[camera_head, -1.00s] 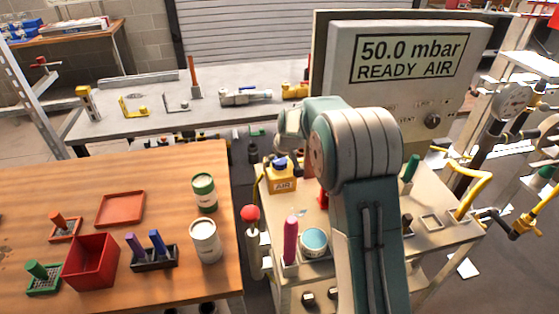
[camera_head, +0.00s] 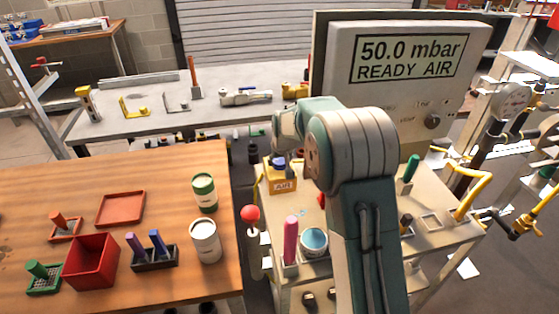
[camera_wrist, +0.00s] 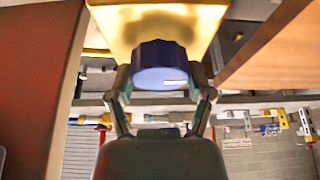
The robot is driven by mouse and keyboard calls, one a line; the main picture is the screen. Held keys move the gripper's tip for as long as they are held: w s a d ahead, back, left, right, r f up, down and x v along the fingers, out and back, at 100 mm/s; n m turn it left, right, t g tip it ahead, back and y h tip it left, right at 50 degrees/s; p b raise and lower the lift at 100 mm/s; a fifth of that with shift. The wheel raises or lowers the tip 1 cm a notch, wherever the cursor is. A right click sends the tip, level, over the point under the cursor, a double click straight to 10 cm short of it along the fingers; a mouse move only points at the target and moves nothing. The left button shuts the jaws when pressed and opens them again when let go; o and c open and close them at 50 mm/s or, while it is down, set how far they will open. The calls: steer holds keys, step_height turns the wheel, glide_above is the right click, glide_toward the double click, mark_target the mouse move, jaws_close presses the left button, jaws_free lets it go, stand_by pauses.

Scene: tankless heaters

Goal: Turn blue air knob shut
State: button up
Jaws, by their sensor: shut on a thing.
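The blue air knob (camera_wrist: 160,64) sits on the yellow AIR block (camera_wrist: 150,20) and fills the space between my fingers in the wrist view. A short white mark on the knob lies nearly level there. My gripper (camera_wrist: 160,84) is shut on the knob, one finger on each side. In the head view the yellow AIR block (camera_head: 282,182) stands on the cart, with the knob (camera_head: 279,161) on top, partly hidden by my arm. My gripper there is mostly hidden behind my arm.
A panel (camera_head: 410,70) behind the cart reads "50.0 mbar READY AIR". A wooden table (camera_head: 120,165) with cans and trays is at left.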

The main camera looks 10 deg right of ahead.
steer(key=m, duration=0.1)
steer(key=m+h, duration=0.1)
steer(key=m, duration=0.2)
steer(key=shift+a+f+h, duration=0.1)
steer(key=shift+f+h, duration=0.15)
steer(key=shift+h, duration=0.15)
steer(key=m+g+h, duration=0.1)
steer(key=m, duration=0.4)
steer(key=m+g+h, duration=0.1)
steer(key=m, duration=0.3)
steer(key=shift+m+g, duration=0.3)
steer(key=shift+g, duration=0.1)
steer(key=m+g, duration=0.1)
steer(key=m, duration=0.3)
steer(key=shift+m+g+h, duration=0.4)
steer(key=o, duration=1.1)
steer(key=shift+o, duration=0.2)
steer(key=shift+r, duration=0.1)
